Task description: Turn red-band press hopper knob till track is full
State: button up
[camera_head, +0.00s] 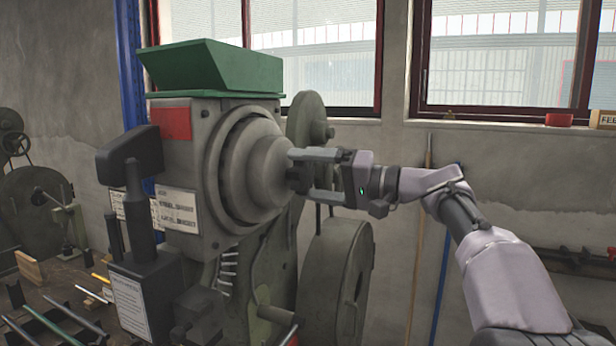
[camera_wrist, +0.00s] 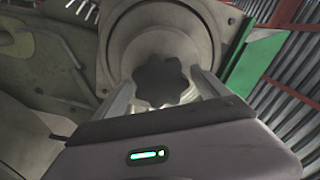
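The press with a red band (camera_head: 176,124) carries a green hopper (camera_head: 215,68) on top and a round stepped grey drum (camera_head: 258,170) on its side. My gripper (camera_head: 302,175) reaches in from the right, level with the drum's centre. In the wrist view the dark lobed knob (camera_wrist: 160,80) lies between my two fingers (camera_wrist: 162,88). The fingers stand apart on either side, with a thin gap seeming to remain at each. In the head view the fingers mostly hide the knob. A curved track (camera_head: 228,272) with several pale rivets shows below the drum; its fill is unclear.
A flywheel (camera_head: 340,285) stands right of the press, below my gripper. A black lever-like head (camera_head: 130,157) juts out at the press's left. The bench at lower left holds tools and a wooden block (camera_head: 29,267). A window sill and a leaning pole (camera_head: 421,235) are behind my arm.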

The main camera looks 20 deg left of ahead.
jog(key=s+d+p, duration=0.1)
jog(key=d, duration=1.6)
jog(key=shift+s+d, duration=0.2)
jog(key=s+d+f+m+t+h, duration=0.25)
jog(key=s+f+m+h, duration=0.5)
jog(key=s, duration=0.75)
jog(key=s+d+f+m+t+h, duration=0.1)
jog(key=s+d+f+h, duration=0.3)
jog(key=s+d+f, duration=0.2)
jog(key=s+d+f+m+t+h, duration=0.1)
jog(key=s+d+f+h, duration=0.3)
jog(key=s+f, duration=0.7)
notch_tip(320, 180, down, 3)
jog(key=shift+d+f, duration=0.1)
jog(key=shift+d, duration=0.8)
jog(key=shift+h, duration=0.25)
